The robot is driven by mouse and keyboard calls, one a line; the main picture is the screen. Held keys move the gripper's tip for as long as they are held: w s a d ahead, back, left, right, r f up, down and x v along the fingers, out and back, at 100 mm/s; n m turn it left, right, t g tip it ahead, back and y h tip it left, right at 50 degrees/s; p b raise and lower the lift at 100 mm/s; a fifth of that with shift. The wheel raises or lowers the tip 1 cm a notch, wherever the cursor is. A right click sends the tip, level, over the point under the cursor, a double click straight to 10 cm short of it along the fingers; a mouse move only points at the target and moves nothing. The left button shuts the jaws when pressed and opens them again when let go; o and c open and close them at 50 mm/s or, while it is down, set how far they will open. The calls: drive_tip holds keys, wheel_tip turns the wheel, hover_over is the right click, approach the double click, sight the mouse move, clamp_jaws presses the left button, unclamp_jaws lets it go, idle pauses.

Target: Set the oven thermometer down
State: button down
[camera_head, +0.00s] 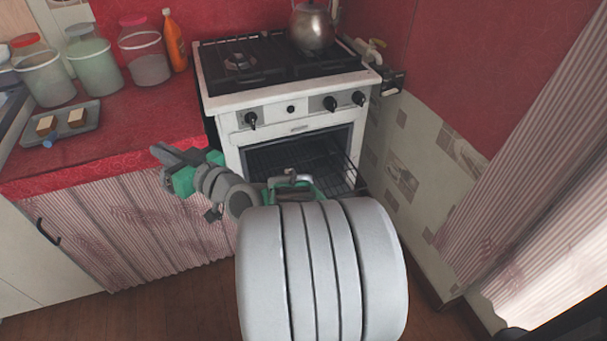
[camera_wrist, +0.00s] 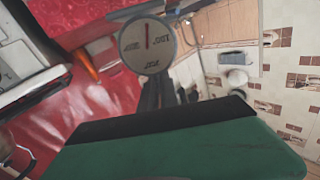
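The oven thermometer (camera_wrist: 147,45) shows in the wrist view as a round pale dial with a red needle and dark lettering. It sits at the end of my gripper's dark fingers (camera_wrist: 160,85), which appear closed on it. In the head view my gripper (camera_head: 165,155) is in the air in front of the red counter (camera_head: 165,110), left of the stove. I cannot make out the thermometer there.
The white stove (camera_head: 290,95) has its oven open, with a wire rack (camera_head: 310,155) inside, and a kettle (camera_head: 312,25) on top. On the counter stand several lidded jars (camera_head: 90,58), an orange bottle (camera_head: 175,45) and a grey tray (camera_head: 90,127) with two small blocks. The counter's front right is clear.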

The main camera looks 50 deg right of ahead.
drive_tip(key=s+d+f+m+g+h+b, duration=0.1)
drive_tip(key=s+d+f+m+h+b, duration=0.25)
drive_tip(key=d, duration=0.55)
drive_tip(key=s+d+f+g+h, duration=0.1)
drive_tip(key=s+d+f+h, duration=0.25)
drive_tip(key=d+f, duration=0.45)
drive_tip(key=s+d+f+m+g+h+b, duration=0.15)
drive_tip(key=d+f+h, duration=0.3)
drive_tip(key=d, duration=0.55)
drive_tip(key=shift+m+t, duration=0.4)
drive_tip(key=shift+t, duration=0.05)
drive_tip(key=shift+s+d+f+b, duration=0.2)
drive_tip(key=shift+d+f+b, duration=1.2)
drive_tip(key=shift+d+f, duration=1.75)
drive_tip(key=shift+s+d+f+b, duration=0.2)
drive_tip(key=shift+d+f+b, duration=1.2)
drive_tip(key=shift+d+f, duration=1.7)
drive_tip(key=shift+r, duration=0.1)
drive_tip(key=shift+f+b, duration=0.25)
drive_tip(key=shift+b, duration=0.05)
drive_tip(key=c, duration=1.6)
unclamp_jaws()
drive_tip(key=shift+r, duration=0.1)
